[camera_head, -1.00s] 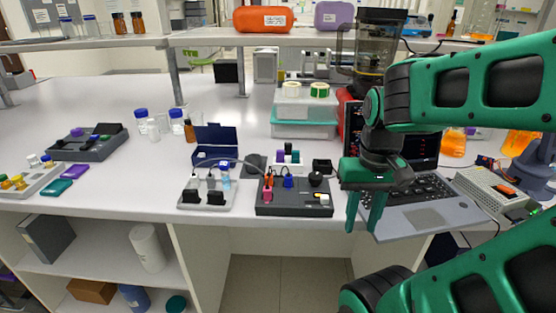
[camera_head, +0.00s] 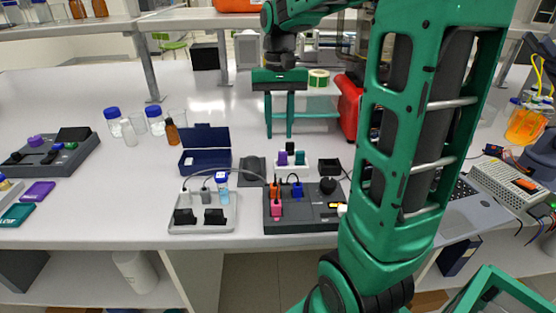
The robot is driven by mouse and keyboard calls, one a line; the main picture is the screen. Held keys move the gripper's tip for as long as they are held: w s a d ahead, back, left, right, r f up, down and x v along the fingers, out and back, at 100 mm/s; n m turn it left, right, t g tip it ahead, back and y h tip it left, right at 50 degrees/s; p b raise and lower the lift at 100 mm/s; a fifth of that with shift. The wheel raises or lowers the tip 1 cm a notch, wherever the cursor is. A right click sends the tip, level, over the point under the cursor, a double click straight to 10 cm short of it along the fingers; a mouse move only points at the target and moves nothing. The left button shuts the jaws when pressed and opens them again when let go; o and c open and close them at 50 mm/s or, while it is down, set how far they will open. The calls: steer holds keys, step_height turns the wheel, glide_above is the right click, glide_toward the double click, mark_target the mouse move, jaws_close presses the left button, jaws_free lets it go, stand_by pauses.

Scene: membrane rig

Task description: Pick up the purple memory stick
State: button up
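The purple memory stick (camera_head: 283,158) appears to be the small upright purple piece in a small white holder (camera_head: 301,169) on the bench, beside a black-and-white piece (camera_head: 291,147) and a teal piece (camera_head: 300,158). My gripper (camera_head: 279,134) points down with its two green fingers apart and nothing between them. In the picture its fingertips are just above the purple stick, not touching it as far as I can see. How far behind or in front of it they are, I cannot tell.
A dark rig (camera_head: 302,221) with orange, pink and blue pieces stands in front of the holder. A navy open box (camera_head: 205,161) and a grey tray (camera_head: 203,219) with a vial are to the left. My arm hides much of the right side, including part of the laptop (camera_head: 470,212).

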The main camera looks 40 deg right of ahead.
mark_target(283, 152)
steer(key=shift+s+d+f, duration=0.1)
steer(key=shift+d+f, duration=0.05)
steer(key=shift+f, duration=0.6)
steer(key=shift+s+d+f, duration=0.1)
steer(key=shift+f, duration=0.65)
step_height(283, 152, down, 5)
steer(key=shift+s+d+r, duration=0.1)
steer(key=shift+d, duration=0.05)
steer(key=shift+c, duration=0.3)
jaws_close()
